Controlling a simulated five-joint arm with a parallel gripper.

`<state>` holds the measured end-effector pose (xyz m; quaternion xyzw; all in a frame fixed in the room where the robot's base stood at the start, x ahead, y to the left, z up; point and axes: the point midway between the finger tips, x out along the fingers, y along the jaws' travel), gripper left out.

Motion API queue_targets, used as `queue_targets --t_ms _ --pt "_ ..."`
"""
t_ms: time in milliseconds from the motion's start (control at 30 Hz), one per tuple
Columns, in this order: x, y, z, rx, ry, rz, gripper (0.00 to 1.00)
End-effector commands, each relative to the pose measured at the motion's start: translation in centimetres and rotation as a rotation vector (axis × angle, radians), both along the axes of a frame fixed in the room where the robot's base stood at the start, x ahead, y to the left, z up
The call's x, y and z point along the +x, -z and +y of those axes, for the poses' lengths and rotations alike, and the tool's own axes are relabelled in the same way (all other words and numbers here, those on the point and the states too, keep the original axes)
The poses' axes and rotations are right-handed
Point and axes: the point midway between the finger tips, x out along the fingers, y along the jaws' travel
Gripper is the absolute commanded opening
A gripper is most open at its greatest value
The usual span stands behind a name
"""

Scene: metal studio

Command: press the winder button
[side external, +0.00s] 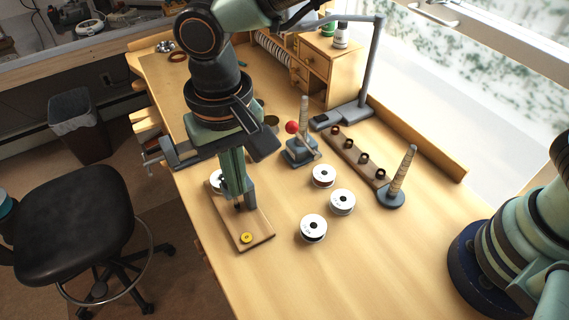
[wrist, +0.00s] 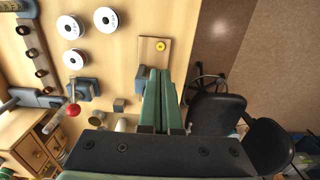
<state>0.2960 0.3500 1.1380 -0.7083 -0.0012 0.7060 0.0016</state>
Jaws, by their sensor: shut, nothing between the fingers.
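The winder button, a small yellow disc (side external: 246,238), sits near the front end of a flat wooden board (side external: 262,231) on the bench. In the wrist view the button (wrist: 160,46) shows on the board (wrist: 147,57) just beyond my fingertips. My gripper (side external: 239,207) points down over the board, behind the button in the side view, with its green fingers shut and empty. In the wrist view the gripper's tips (wrist: 157,69) are close together, apart from the button. My fingers hide part of the board; I cannot tell how high the tips are above it.
Several white spools, one of them here (side external: 313,228), lie right of the board. A red-knobbed lever (side external: 292,127) on a blue-grey base, a rack with dark rings (side external: 357,155) and a wound cone (side external: 402,178) stand beyond.

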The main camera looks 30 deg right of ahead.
Motion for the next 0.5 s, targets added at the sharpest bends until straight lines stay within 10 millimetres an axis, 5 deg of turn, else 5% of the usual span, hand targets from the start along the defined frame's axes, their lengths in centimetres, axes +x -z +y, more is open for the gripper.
queue_targets --t_ms 167,500 --pt "0.0 1.6 -0.1 -0.004 0.0 0.003 0.0" --pt "-0.1 8.1 -0.1 -0.005 0.0 0.004 0.0"
